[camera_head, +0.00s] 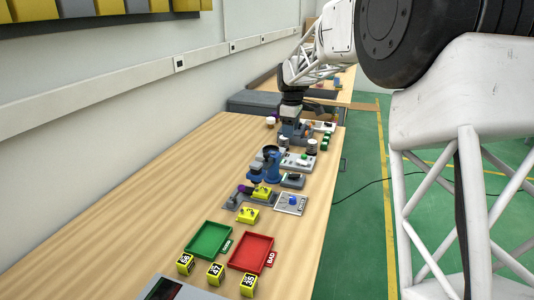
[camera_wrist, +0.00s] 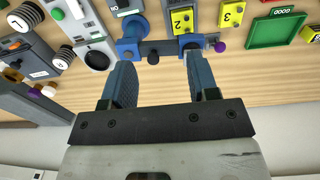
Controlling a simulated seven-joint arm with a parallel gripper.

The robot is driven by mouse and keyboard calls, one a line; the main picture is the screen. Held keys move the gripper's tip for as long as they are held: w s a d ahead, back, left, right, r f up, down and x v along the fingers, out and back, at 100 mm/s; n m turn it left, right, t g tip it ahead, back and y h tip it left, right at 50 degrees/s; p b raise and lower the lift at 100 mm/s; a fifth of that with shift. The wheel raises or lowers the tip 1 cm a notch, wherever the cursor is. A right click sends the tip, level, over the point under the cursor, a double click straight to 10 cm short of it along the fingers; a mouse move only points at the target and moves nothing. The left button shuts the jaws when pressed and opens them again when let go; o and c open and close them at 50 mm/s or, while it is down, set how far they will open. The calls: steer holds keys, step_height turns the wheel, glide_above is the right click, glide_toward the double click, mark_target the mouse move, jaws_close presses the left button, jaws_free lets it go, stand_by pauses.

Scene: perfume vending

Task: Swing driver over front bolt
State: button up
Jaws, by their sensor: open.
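A blue upright unit (camera_head: 272,163), which looks like the driver, stands mid-table beside a grey fixture (camera_head: 233,199) holding a yellow block (camera_head: 262,191). In the wrist view the blue unit (camera_wrist: 130,42) has a grey bar running right to a smaller blue piece (camera_wrist: 191,42) beside yellow block 2 (camera_wrist: 181,20). I cannot make out the front bolt.
A green tray (camera_head: 191,250) and a red tray (camera_head: 234,262) lie nearer the camera, with numbered yellow blocks (camera_head: 215,273) in front. Another yellow block (camera_head: 248,215) lies by the fixture. A purple knob (camera_wrist: 220,47) sits at the bar's right end. Bare table lies toward the wall.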

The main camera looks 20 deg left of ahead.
mark_target(267, 154)
steer(key=w+a+f+n, duration=0.1)
steer(key=a+f, duration=0.1)
steer(key=a, duration=0.1)
steer(key=w+a+f+n, duration=0.1)
steer(key=a+f, duration=0.1)
steer(key=a, duration=0.2)
steer(key=w+a+f, duration=0.2)
steer(key=a, duration=0.1)
steer(key=shift+w+a+n, duration=0.1)
steer(key=shift+a+n, duration=0.05)
steer(key=shift+n, duration=0.25)
steer(key=shift+f, duration=0.1)
steer(key=shift+f, duration=3.8)
steer(key=shift+c, duration=0.3)
jaws_close()
